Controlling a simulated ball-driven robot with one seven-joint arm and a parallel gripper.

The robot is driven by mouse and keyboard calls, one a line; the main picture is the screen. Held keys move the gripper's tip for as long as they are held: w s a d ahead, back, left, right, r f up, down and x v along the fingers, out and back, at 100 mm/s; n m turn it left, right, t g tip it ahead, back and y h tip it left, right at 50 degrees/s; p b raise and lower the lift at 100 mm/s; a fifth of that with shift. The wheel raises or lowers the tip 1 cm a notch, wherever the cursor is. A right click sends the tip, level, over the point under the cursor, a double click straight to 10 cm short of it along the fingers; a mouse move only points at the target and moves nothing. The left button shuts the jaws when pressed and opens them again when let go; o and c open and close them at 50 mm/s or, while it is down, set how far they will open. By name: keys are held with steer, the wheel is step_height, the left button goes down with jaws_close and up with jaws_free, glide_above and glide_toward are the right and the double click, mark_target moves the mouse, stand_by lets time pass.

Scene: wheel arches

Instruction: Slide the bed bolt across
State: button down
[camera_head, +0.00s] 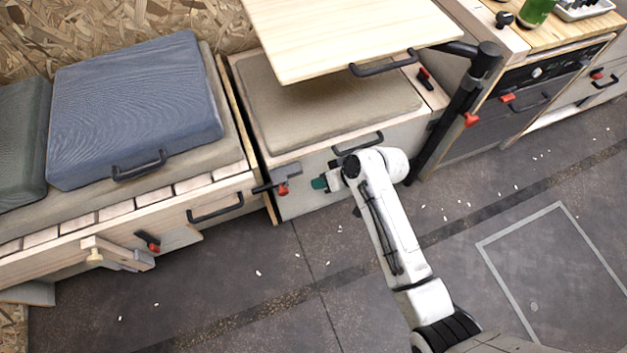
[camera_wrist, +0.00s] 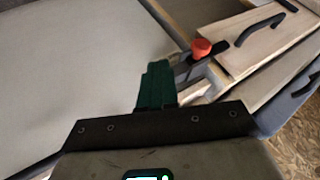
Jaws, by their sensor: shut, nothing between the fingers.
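The bed bolt is a dark bar with a red knob (camera_head: 283,189) on the front corner of the bench, at the gap between the two seat units. In the wrist view the red knob (camera_wrist: 201,47) stands up from a grey metal bracket, just beyond and to the right of the green fingertips. My gripper (camera_head: 320,184) has green fingers and is a little to the right of the knob, in front of the pale cabinet panel. The fingers (camera_wrist: 157,84) are shut and empty. They look apart from the knob, though the bracket's lower part is hidden behind them.
A raised wooden tabletop (camera_head: 340,35) on a black leg overhangs the beige cushion. A black handle (camera_head: 358,142) is above my gripper. A blue cushion (camera_head: 135,110) lies on the left unit, with another red latch (camera_head: 150,242) below. The floor in front is mostly clear.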

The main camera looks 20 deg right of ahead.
steer(key=p+v, duration=0.1)
steer(key=v, duration=0.5)
steer(key=shift+p, duration=0.4)
steer(key=s+d+r+m+g+h, duration=0.1)
steer(key=s+d+r+g+h, duration=0.2)
steer(key=s, duration=1)
steer(key=s+d+r+m+g+h, duration=0.1)
steer(key=s+d+r+h, duration=0.3)
steer(key=s, duration=0.8)
step_height(320, 180, up, 19)
steer(key=d+p, duration=0.1)
steer(key=p, duration=1.9)
steer(key=shift+y+p, duration=0.3)
steer(key=shift+p, duration=0.1)
steer(key=shift+w+f, duration=0.1)
